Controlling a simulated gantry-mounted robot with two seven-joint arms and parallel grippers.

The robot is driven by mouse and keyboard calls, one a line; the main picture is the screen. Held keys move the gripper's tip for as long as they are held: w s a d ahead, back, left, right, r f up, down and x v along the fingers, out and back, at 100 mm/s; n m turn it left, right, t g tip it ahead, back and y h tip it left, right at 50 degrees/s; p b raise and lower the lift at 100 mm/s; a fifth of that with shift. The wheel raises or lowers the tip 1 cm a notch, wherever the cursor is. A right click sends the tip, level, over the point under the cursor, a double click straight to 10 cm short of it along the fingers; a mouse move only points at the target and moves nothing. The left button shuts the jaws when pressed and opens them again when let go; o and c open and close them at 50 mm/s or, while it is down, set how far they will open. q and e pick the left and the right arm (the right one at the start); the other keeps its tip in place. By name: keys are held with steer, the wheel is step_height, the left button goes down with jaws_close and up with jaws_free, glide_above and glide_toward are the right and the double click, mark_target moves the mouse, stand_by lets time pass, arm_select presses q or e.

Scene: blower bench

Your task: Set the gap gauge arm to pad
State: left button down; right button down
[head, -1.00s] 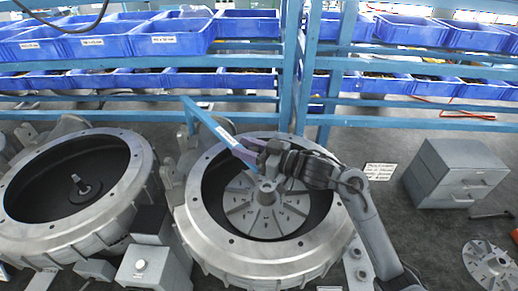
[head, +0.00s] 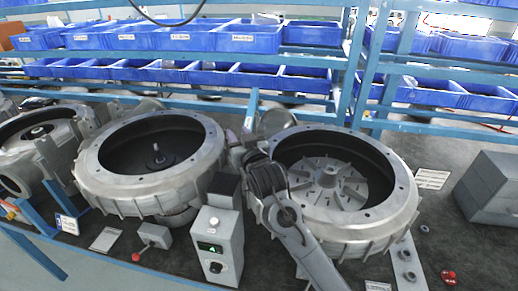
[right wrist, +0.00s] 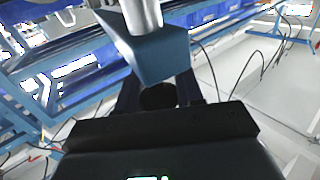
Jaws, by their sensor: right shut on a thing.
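My right gripper (head: 252,153) is between the middle and right round housings in the head view. It is shut on a blue bar (head: 250,112), seen nearly edge-on, which rises from the jaws toward the shelves. In the right wrist view, a blue block (right wrist: 160,60) with a silver rod (right wrist: 145,14) stands just beyond my dark gripper body; the fingertips' contact is hidden. I cannot tell whether this bar is the gap gauge arm, and I cannot pick out the pad. My left gripper is not in view.
The right housing (head: 400,215) contains a finned impeller (head: 330,187). The middle housing (head: 95,160) shows a central shaft (head: 157,155). Blue bins (head: 195,38) line the rack behind.

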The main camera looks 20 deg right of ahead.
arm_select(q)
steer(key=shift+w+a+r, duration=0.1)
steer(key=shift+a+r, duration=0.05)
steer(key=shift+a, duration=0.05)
arm_select(e)
steer(key=w+a+h, duration=0.1)
steer(key=w+a+m+h, duration=0.1)
steer(key=a, duration=0.1)
steer(key=w+a, duration=0.1)
steer(key=a, duration=0.1)
steer(key=shift+f+m+h, duration=0.1)
steer(key=shift+m+h, duration=0.2)
steer(key=shift+h, duration=0.1)
steer(key=c, duration=0.7)
jaws_free()
steer(key=shift+c, duration=0.2)
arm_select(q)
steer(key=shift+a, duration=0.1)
arm_select(e)
steer(key=shift+s, duration=0.1)
